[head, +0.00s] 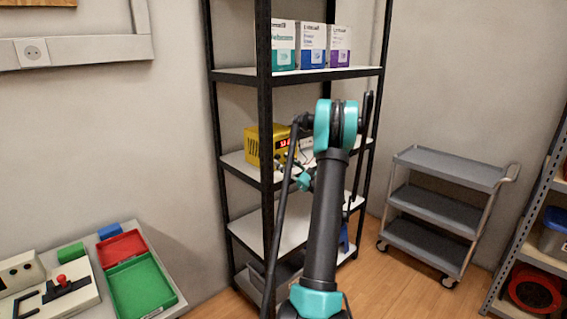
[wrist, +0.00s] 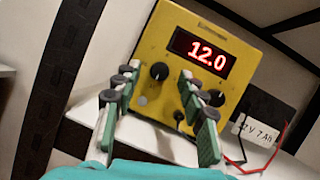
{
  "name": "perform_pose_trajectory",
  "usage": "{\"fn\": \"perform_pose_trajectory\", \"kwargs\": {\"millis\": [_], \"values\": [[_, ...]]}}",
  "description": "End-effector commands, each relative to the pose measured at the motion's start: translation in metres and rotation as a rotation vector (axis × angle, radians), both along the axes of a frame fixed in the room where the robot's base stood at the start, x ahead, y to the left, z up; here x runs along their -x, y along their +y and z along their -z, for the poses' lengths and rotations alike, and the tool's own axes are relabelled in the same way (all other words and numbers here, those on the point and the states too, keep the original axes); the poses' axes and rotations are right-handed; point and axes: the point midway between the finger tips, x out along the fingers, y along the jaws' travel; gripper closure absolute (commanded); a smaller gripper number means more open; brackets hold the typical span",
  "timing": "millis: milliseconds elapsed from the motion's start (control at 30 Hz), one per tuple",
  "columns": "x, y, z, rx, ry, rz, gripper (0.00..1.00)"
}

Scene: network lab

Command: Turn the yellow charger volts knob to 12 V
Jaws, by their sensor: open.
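The yellow charger (wrist: 150,50) fills the middle of the wrist view and sits tilted in the picture. Its red display (wrist: 203,54) reads 12.0. A dark round knob (wrist: 159,71) is on its front, left of and below the display. A second dark knob (wrist: 216,97) is below the display, beside my right finger. I cannot read which knob is for volts. My gripper (wrist: 157,77) is open, with the first knob showing between its fingertips; contact cannot be told. In the head view, the charger (head: 254,143) stands on a shelf, partly hidden by a post and my arm.
A dark battery (wrist: 270,105) with a white label and red and black wires sits right of the charger. The black-framed shelf (head: 240,165) has posts close to my arm. Boxes (head: 312,45) stand on the shelf above. A grey cart (head: 445,170) is at the right.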

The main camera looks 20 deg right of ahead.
Motion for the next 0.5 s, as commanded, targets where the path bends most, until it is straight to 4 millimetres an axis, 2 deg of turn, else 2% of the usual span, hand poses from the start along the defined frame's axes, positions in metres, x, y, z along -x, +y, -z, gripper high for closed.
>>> {"fn": "perform_pose_trajectory", "kwargs": {"millis": [500], "values": [[0.076, -0.043, 0.035, 0.000, 0.000, 0.003, 0.58]]}}
